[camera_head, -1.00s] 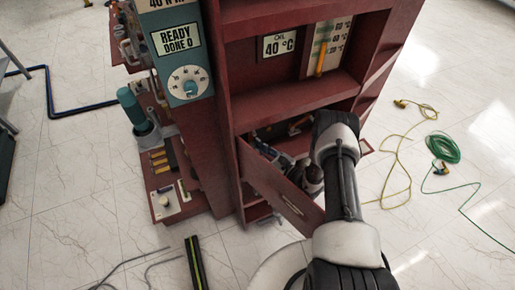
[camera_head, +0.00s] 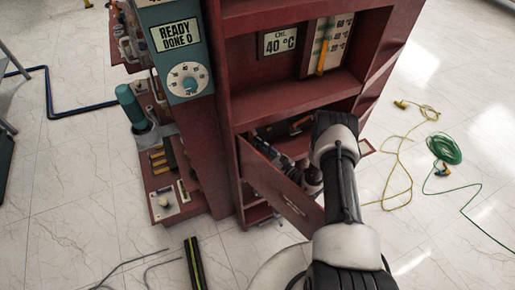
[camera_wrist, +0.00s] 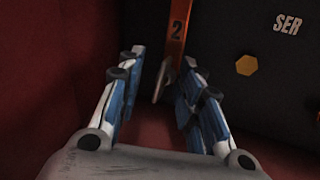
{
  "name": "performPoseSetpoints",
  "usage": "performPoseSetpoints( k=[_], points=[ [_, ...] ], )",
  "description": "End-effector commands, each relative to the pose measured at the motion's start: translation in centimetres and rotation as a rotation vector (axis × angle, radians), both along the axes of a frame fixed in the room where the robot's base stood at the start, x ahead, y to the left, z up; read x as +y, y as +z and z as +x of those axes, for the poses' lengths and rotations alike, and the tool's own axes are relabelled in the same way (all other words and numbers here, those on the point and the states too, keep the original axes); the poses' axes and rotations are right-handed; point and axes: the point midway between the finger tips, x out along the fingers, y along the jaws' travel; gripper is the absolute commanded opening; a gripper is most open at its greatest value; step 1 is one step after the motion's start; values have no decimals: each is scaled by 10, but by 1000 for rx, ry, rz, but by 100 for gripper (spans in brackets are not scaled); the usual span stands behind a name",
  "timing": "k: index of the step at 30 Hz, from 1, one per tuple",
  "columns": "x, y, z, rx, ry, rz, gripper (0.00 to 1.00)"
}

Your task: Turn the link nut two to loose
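In the wrist view, my gripper (camera_wrist: 162,65) is open, with its two blue-and-white fingers apart. An orange bar marked "2" (camera_wrist: 177,30) runs down from the top of the picture beyond the fingertips. Contact with the right finger cannot be told. In the head view, my arm reaches into the dark red cabinet (camera_head: 219,120), and my gripper is hidden there.
A yellow hexagonal piece (camera_wrist: 246,65) sits on a dark panel (camera_wrist: 270,90) lettered "SER". Red walls close in on the left. In the head view, an open panel (camera_head: 280,185) stands left of my arm. Yellow (camera_head: 397,150) and green cables (camera_head: 444,149) lie on the floor at right.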

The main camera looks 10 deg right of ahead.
Motion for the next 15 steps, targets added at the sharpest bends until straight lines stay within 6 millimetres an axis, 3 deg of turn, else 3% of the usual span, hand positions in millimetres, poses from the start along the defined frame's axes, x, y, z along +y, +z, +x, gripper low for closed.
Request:
performPoseSetpoints(
  k=[8, 15],
  points=[
    [-7, -1, -6, 2, -7, -1, 33],
    [-33, -3, -44, 3, -10, 1, 33]
  ],
)
